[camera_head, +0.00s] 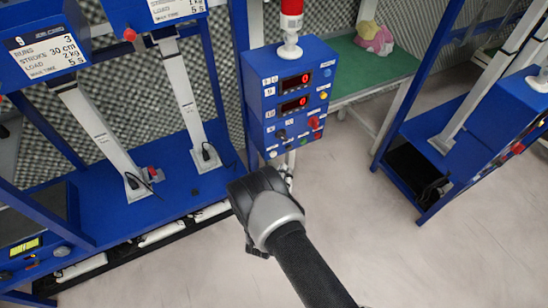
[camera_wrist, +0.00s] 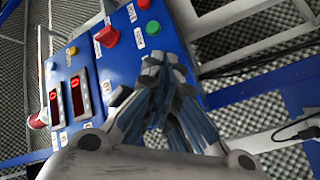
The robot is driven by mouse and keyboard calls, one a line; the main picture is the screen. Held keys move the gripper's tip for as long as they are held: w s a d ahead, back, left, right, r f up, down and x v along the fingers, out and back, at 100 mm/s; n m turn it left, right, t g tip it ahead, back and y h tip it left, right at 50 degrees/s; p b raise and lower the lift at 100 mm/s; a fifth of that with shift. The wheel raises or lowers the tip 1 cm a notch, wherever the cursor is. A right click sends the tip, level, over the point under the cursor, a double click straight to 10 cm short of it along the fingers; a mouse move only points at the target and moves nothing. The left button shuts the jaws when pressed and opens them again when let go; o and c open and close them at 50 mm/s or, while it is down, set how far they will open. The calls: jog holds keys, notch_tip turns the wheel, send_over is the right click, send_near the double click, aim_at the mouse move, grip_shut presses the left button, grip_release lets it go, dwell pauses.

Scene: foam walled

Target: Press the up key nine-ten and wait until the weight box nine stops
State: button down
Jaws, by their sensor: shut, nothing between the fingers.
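The blue control box (camera_head: 265,85) stands upright on a post in the head view, with two red digit displays, both apparently reading 0. It also fills the upper left of the wrist view (camera_wrist: 120,60), tilted there. Its small key labels are too blurred to read, so I cannot tell which key is nine-ten up. My gripper (camera_wrist: 163,68) is shut and empty, its fingertips over the panel's lower edge in the wrist view; contact cannot be judged. In the head view it is below the box, fingers hidden.
A blue frame (camera_head: 180,190) with slanted grey columns stands left. Another blue rig (camera_head: 455,160) stands right. A green-topped bench (camera_head: 375,72) with a pink and yellow item is behind the box. Pale floor (camera_head: 400,260) is open at lower right. A red beacon (camera_head: 291,8) tops the box.

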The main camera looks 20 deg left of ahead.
aim_at(273, 154)
jog(key=shift+w+a+b, duration=0.85)
jog(key=shift+w+a, duration=0.2)
jog(key=shift+a, duration=0.15)
dwell(0.6)
jog(key=shift+w+a+b, duration=0.3)
jog(key=shift+a+b, duration=0.05)
jog(key=shift+b, duration=0.05)
